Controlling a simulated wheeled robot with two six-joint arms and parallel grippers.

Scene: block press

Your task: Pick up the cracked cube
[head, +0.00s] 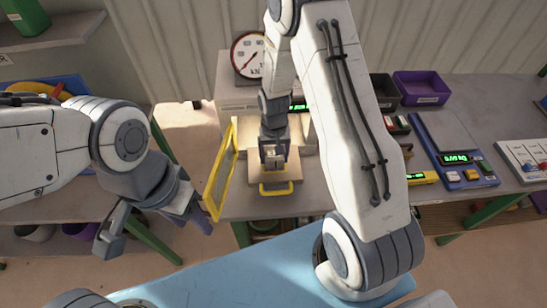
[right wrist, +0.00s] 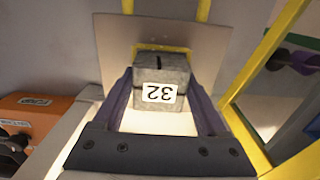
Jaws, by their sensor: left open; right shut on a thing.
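The grey cube (right wrist: 161,78) carries a white label reading 32, upside down in the right wrist view. A short dark mark shows on its top and a dark line runs across its face. My right gripper (right wrist: 160,100) is shut on it, one finger at each side. In the head view the cube (head: 273,161) is small between the fingers of my right gripper (head: 273,155), over the pale plate of the press. I cannot tell whether the cube touches the plate. My left gripper (head: 152,228) is open and empty, left of the press.
The press's yellow-framed door (head: 220,172) stands open at its left. A yellow handle (head: 276,189) is at the plate's front. A round gauge (head: 250,54) tops the press. A blue scale (head: 455,158), a purple bin (head: 421,88) and a switch panel (head: 524,157) stand to the right.

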